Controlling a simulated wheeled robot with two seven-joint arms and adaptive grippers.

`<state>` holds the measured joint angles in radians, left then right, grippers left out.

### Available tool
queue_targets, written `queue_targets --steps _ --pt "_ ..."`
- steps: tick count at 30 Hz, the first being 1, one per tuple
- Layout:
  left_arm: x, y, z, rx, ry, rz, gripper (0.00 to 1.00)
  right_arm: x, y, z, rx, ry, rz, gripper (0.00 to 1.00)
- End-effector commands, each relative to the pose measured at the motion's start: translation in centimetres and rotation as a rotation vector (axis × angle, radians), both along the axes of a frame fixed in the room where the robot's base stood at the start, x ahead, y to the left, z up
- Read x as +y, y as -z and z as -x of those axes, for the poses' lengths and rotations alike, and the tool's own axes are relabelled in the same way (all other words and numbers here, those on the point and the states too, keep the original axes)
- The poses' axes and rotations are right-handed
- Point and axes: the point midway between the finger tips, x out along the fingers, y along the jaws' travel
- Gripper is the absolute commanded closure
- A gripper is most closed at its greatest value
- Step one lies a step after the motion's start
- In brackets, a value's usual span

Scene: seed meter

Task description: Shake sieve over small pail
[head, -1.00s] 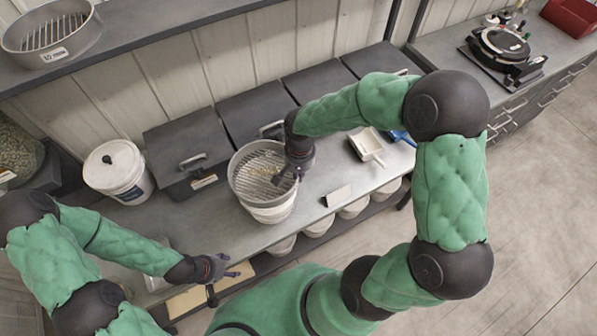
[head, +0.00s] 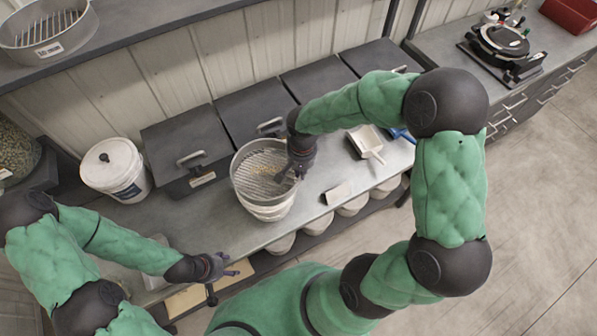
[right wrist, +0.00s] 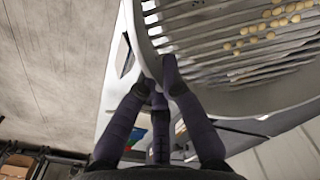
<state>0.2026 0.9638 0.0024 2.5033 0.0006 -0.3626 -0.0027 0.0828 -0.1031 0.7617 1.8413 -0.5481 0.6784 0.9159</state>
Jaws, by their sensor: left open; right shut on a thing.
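The sieve (head: 246,187) is a round grey metal pan with a slotted bottom. It sits over a small white pail (head: 271,212) on the bench; whether they touch I cannot tell. My right gripper (head: 299,170) is shut on the sieve's right rim. In the right wrist view the fingers (right wrist: 158,85) clasp the rim, and several pale yellow seeds (right wrist: 270,30) lie on the slats of the sieve (right wrist: 215,50). My left gripper (head: 224,268) is open and empty, near the bench's front edge, apart from the sieve and pail.
A lidded white bucket (head: 117,172) and dark lidded bins (head: 188,148) line the back of the bench. A white scoop (head: 366,143) and a small card (head: 337,193) lie right of the sieve. Another sieve (head: 48,38) stands on the upper shelf (head: 130,38).

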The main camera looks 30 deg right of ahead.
Motion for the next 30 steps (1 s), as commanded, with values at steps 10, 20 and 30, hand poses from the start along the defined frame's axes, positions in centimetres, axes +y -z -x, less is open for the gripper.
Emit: queue_targets --steps 10,20,30 --pt "0.0 0.1 0.0 0.000 0.000 0.000 0.42 -0.2 0.0 0.0 -0.001 0.000 0.000 1.00" --pt "0.0 0.7 0.0 0.000 0.000 0.000 0.42 1.6 0.1 -0.1 -0.001 -0.002 0.000 1.00" --pt "0.0 0.7 0.0 0.000 0.000 0.000 0.42 1.9 0.0 0.0 -0.001 0.000 0.001 1.00"
